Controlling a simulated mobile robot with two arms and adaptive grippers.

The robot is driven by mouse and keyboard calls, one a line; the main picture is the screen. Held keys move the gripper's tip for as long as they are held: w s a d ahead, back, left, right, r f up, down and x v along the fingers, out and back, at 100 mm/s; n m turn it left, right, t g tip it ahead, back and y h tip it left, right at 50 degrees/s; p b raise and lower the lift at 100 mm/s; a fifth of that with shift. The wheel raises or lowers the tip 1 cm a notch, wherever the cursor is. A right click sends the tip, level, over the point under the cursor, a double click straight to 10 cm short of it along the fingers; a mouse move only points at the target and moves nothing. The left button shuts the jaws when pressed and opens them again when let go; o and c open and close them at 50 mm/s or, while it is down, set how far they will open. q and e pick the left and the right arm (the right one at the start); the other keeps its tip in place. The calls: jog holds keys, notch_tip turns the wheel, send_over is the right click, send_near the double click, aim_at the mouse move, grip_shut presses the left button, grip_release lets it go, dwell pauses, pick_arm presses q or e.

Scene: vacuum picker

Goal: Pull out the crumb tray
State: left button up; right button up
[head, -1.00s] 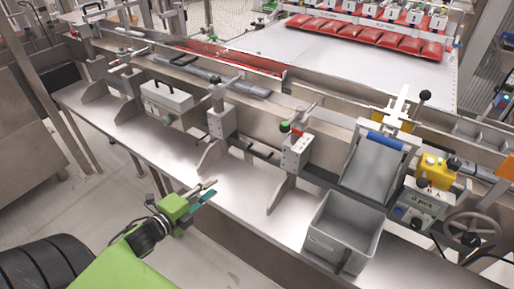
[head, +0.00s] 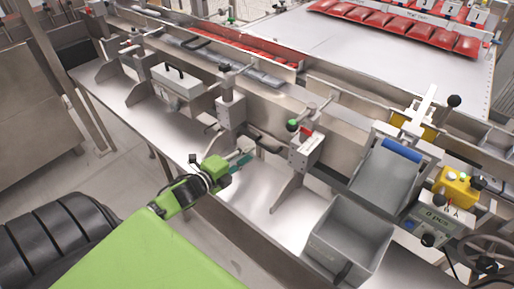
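I cannot make out for certain which part is the crumb tray. A dark handle-like bar (head: 266,146) sits low on the front of the steel machine, between two upright brackets. My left gripper (head: 243,158), green with teal finger pads, is over the steel ledge, just left of and nearer than this bar. Its fingers look a little apart, with nothing seen between them. From this angle I cannot tell whether they touch the bar. My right gripper is not in view.
A grey open bin (head: 350,235) stands on the ledge (head: 262,190) at right, below a sloped chute (head: 385,175). A control box (head: 432,218) is beside it. A grey box with a handle (head: 178,83) is further left. Red packs (head: 400,22) lie on the conveyor behind.

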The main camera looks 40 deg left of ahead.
pick_arm(q)
jog(key=x, duration=0.4)
jog(key=shift+w, duration=0.4)
jog(key=shift+w+f, duration=0.2)
jog(key=shift+w, duration=0.25)
grip_shut()
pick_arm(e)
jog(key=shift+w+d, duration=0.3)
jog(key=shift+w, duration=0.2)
